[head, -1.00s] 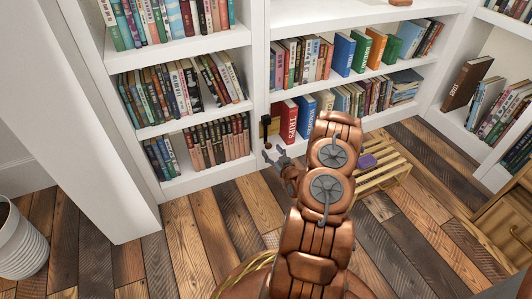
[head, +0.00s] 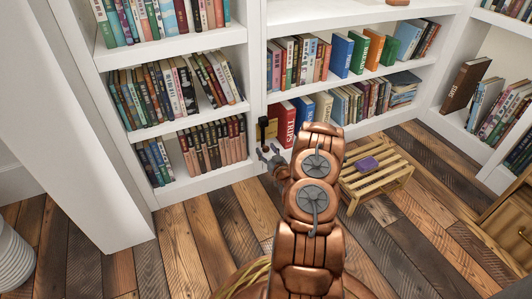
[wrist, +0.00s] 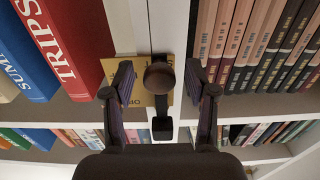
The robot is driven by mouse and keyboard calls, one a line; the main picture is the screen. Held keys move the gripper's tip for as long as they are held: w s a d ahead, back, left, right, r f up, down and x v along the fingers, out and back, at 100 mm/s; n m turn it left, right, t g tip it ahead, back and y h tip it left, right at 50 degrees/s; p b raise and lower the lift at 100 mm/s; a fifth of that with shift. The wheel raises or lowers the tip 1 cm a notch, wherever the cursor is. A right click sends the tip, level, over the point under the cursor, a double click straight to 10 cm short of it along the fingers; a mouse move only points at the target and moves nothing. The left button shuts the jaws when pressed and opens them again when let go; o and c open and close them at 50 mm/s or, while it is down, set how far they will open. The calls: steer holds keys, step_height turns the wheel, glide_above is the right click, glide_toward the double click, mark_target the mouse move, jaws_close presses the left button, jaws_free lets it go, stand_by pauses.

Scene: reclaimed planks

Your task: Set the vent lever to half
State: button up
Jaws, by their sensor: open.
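The vent lever (head: 263,122) is a dark lever on the white bookcase upright, just above my gripper in the head view. In the wrist view its round brown knob (wrist: 159,78) sits in the middle, with a dark stem and a black block (wrist: 162,129) below it. A tan plate with partly hidden lettering (wrist: 128,96) is behind it. My gripper (wrist: 159,72) is open, one finger on each side of the knob, with visible gaps. In the head view my gripper (head: 270,155) is small and close to the lever. The lever's exact setting cannot be told.
Book-filled white shelves surround the lever. A red book (wrist: 65,45) stands left of it and a row of books (wrist: 260,45) right in the wrist view. A slatted wooden stand (head: 376,178) with a purple item (head: 368,163) is right of my arm. Plank floor (head: 180,250) is clear at left.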

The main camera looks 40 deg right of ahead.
steer(key=shift+w+d, duration=0.15)
steer(key=shift+w, duration=0.15)
steer(key=shift+c, duration=0.4)
jaws_close()
